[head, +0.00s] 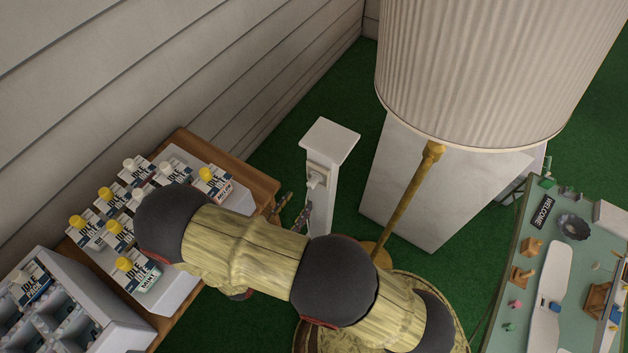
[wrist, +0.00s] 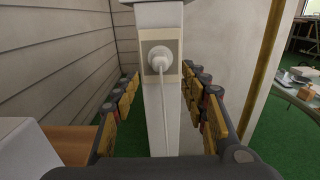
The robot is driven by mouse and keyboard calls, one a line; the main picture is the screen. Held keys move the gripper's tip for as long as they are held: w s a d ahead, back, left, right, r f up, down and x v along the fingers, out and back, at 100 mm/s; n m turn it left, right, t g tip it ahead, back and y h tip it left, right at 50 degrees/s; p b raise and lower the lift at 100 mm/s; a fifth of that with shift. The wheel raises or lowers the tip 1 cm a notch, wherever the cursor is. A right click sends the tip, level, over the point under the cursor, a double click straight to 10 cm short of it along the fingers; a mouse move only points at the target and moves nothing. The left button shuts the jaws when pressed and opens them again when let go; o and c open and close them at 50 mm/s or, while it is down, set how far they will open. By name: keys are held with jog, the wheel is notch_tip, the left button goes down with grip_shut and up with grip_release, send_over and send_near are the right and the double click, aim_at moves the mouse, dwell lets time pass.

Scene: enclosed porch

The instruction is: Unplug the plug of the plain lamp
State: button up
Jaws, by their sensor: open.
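A white plug (wrist: 160,59) sits in a socket plate on a white post (wrist: 159,12), and its white cord (wrist: 165,105) hangs straight down. The plug also shows in the head view (head: 315,181) on the post's front face. My gripper (wrist: 166,88) is open, with one finger on each side of the post and the plug between and beyond them, untouched. In the head view my arm hides most of the gripper. A floor lamp with a pleated pale shade (head: 480,65) and a brass pole (head: 408,200) stands right of the post. Where the cord ends is hidden.
A white block (head: 425,185) stands behind the lamp pole. A green table (head: 512,262) with small items is at right. Green floor surrounds the post.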

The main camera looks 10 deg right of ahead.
aim_at(309, 187)
jog(key=shift+x, duration=4.25)
jog(key=shift+c, duration=0.7)
grip_shut()
jog(key=shift+s+a, duration=0.1)
jog(key=shift+p+v, duration=0.35)
jog(key=shift+v, duration=2.5)
jog(key=shift+s, duration=0.15)
